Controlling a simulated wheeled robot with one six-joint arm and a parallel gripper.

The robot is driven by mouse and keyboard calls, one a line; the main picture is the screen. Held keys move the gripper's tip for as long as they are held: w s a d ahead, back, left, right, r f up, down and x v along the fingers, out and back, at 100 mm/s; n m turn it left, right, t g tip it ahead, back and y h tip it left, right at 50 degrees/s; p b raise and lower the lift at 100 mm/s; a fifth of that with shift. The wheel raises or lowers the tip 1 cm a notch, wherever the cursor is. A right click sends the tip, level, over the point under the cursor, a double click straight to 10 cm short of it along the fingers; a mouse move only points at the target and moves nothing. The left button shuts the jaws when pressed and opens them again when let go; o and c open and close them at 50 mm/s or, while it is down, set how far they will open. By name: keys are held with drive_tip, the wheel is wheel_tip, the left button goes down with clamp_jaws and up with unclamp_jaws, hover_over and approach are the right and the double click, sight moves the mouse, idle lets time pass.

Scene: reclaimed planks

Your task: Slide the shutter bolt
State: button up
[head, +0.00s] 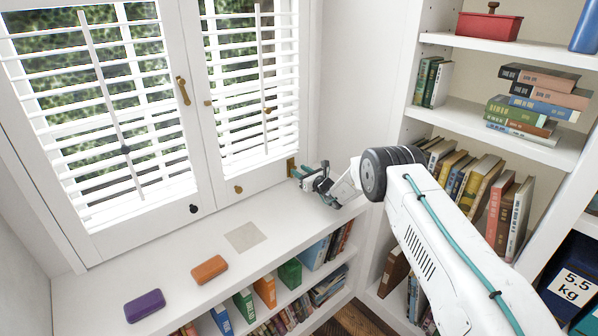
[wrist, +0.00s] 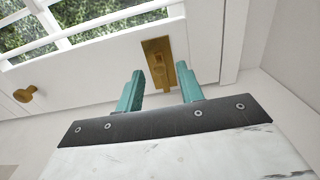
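The brass shutter bolt (wrist: 157,50) is on the lower frame of the right shutter. In the wrist view it shows as an upright plate with a small dark-centred part low on it. In the head view it is a small brass piece (head: 291,167) at the shutter's lower right corner, partly beside my gripper. My gripper (wrist: 158,84) has two teal fingers, spread apart with nothing seen between them. The bolt plate lies beyond the gap, in line with it; I cannot tell whether a finger touches it. In the head view my gripper (head: 309,172) is just above the sill.
A brass knob (head: 238,189) and a black knob (head: 194,208) sit low on the shutters. A brass handle (head: 183,90) is higher up. The sill holds an orange case (head: 209,269), a purple case (head: 145,305) and a flat beige square (head: 245,237). Bookshelves stand to the right.

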drive_tip(key=shift+w+a, duration=0.4)
drive_tip(key=shift+w, duration=0.15)
clamp_jaws()
drive_tip(key=shift+f, duration=1.05)
unclamp_jaws()
drive_tip(key=shift+s, duration=0.1)
drive_tip(key=shift+v, duration=3.85)
